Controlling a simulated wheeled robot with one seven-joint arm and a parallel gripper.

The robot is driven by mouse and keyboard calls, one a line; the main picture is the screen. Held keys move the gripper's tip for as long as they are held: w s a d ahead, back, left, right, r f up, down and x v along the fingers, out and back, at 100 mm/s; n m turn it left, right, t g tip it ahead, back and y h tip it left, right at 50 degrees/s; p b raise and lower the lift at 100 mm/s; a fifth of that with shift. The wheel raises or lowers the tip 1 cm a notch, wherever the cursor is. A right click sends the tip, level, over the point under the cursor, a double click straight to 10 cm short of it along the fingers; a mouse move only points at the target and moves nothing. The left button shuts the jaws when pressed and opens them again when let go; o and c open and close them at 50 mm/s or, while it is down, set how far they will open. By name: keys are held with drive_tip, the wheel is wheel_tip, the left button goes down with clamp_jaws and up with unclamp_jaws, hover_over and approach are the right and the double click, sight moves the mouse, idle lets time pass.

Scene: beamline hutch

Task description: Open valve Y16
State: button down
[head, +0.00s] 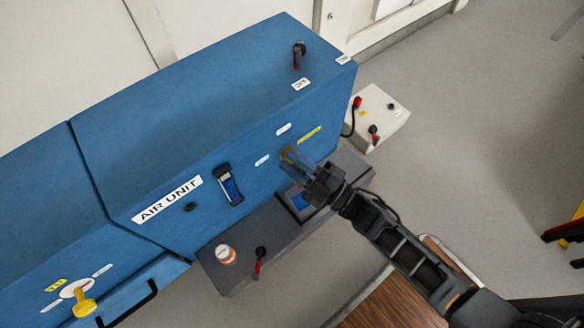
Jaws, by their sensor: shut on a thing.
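My gripper (291,158) reaches the front face of the blue AIR UNIT cabinet (130,120) near its right end. It is shut on a small valve handle there; a little yellow-orange shows at the fingertips, and the fingers hide most of it. A yellow label (310,134) sits right of the fingers, with white labels (284,128) above and to the left (262,160). Their text is too small to read, so I cannot confirm Y16. The handle's angle is hidden. Another valve with a yellow handle (84,304) and yellow label is at the lower left.
A grey shelf (222,276) below the cabinet face bears a jar (226,254), a red-black lever switch (260,262) and a dark device with a blue screen (298,202). A white box (378,116) with red levers stands right. Grey floor (480,130) lies clear beyond.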

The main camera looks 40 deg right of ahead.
drive_tip(key=shift+d+r+m+t+h+b, duration=0.1)
drive_tip(key=shift+d+m+t+h+b, duration=0.3)
drive_tip(key=shift+m, duration=0.45)
drive_tip(key=shift+d+r+m+t+h+p, duration=0.15)
drive_tip(key=shift+d+m+h, duration=0.1)
drive_tip(key=shift+d+m, duration=0.5)
drive_tip(key=shift+d+m+t+h+b, duration=0.25)
drive_tip(key=shift+d+m+h+b, duration=0.1)
drive_tip(key=shift+m, duration=0.65)
drive_tip(key=shift+d, duration=0.1)
drive_tip(key=c, duration=1.1)
unclamp_jaws()
drive_tip(key=shift+o, duration=0.2)
drive_tip(key=shift+s, duration=0.1)
drive_tip(key=v, duration=0.7)
drive_tip(key=shift+s+f+p, duration=0.2)
drive_tip(key=shift+s+p, duration=0.1)
drive_tip(key=shift+p, duration=0.1)
